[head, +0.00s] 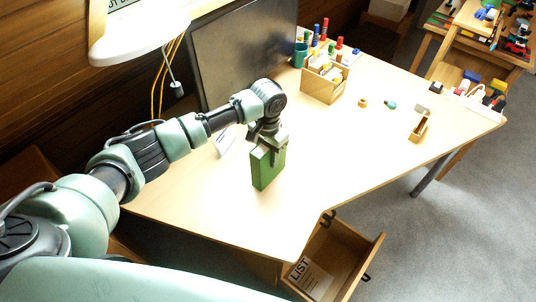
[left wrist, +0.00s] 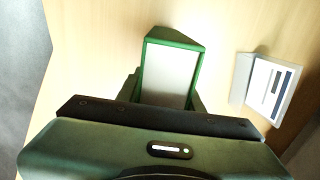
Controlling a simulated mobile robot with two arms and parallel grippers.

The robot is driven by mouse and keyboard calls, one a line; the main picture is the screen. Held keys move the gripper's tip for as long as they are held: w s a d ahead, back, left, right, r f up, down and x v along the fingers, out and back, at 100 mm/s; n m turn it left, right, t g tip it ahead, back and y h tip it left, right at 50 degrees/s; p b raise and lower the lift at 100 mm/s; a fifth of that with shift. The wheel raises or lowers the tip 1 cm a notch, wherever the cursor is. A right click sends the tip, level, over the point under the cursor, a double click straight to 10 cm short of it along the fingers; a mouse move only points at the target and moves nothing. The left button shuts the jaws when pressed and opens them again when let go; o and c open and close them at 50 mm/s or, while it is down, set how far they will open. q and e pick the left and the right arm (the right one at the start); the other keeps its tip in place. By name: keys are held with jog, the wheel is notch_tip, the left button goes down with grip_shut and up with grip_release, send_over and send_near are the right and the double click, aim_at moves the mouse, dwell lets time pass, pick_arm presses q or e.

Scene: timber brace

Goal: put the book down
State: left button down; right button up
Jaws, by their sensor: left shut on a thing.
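The green book (head: 267,168) is upright above or on the desk (head: 340,155), in front of the dark monitor. My left gripper (head: 268,146) is shut on its upper part from above. In the left wrist view the book (left wrist: 172,70) shows its pale page block inside a green cover, between the fingers (left wrist: 165,90). I cannot tell whether the book's lower edge touches the desk. My right gripper is in neither view.
A monitor (head: 245,50) stands behind the book. A small white card (left wrist: 268,88) is beside it. A wooden organizer (head: 322,84) and a small wooden holder (head: 419,129) stand to the right. An open drawer (head: 335,262) sticks out below the front edge. The desk's middle right is mostly clear.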

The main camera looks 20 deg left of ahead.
pick_arm(q)
jog(key=shift+f, duration=0.1)
jog(key=c, duration=0.9)
grip_release()
notch_tip(320, 180, up, 12)
jog(key=shift+r+b, duration=0.15)
jog(key=shift+b, duration=0.5)
